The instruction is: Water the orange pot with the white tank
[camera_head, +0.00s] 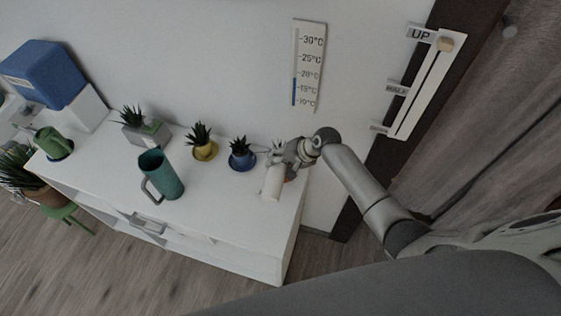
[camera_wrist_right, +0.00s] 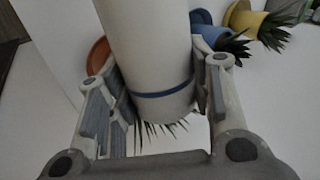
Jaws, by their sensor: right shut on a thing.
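The white tank (camera_head: 272,185) is a white cylinder at the right end of the white desk in the head view. It also fills the middle of the right wrist view (camera_wrist_right: 150,45), where a blue ring runs around it. My right gripper (camera_head: 279,160) is shut on it, with one finger on each side. The orange pot (camera_wrist_right: 97,56) shows as a rim left of the tank in the right wrist view. Most of the pot is hidden behind the tank and finger. Spiky leaves show below the tank there. My left gripper is not in view.
On the white desk (camera_head: 225,215) stand a blue pot (camera_head: 242,162), a yellow pot (camera_head: 205,151), a grey pot (camera_head: 155,135) and a tall teal jug (camera_head: 162,178). A green can (camera_head: 52,143) and blue box (camera_head: 42,75) are at the left. The desk's front right is clear.

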